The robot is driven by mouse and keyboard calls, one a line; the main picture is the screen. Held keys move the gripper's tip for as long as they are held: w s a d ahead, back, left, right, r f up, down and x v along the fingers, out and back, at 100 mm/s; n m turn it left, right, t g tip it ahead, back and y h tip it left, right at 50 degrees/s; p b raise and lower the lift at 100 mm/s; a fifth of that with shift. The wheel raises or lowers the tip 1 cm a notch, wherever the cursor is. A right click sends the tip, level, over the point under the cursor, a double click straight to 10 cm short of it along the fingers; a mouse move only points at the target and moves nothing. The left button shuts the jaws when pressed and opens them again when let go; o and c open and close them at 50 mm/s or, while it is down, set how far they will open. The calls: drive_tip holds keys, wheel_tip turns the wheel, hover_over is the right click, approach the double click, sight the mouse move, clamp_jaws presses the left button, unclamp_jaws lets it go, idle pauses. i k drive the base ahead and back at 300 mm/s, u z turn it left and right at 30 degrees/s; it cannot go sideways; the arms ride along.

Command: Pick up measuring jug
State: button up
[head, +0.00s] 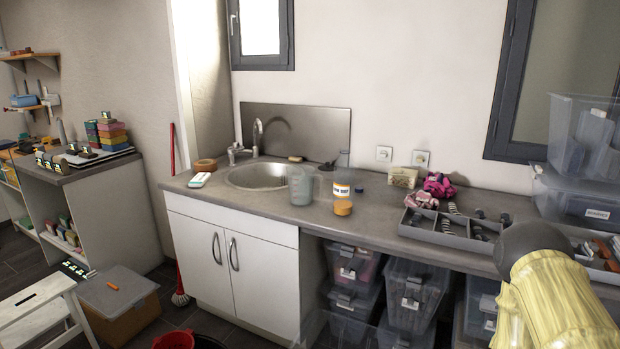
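The measuring jug (300,187) is a translucent grey vessel. It stands upright on the grey worktop (250,208), just right of the round sink (258,176). Its handle appears to be on its right side, towards a clear jar with an orange label (342,197). Part of my arm, pale yellow with a dark rounded end, shows at the lower right, well away from the jug. My gripper's fingers are not visible.
A tap (256,138) rises behind the sink. A brown tape roll (205,165) lies left of it. A grey compartment tray (450,232) with tools and clear stacked bins (583,150) occupy the right of the worktop. The worktop's front edge before the jug is clear.

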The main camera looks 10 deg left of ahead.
sight(301, 177)
drive_tip(key=i, duration=0.35)
drive_tip(key=u, duration=2.75)
drive_tip(key=i, duration=1.55)
drive_tip(key=z, duration=1.8)
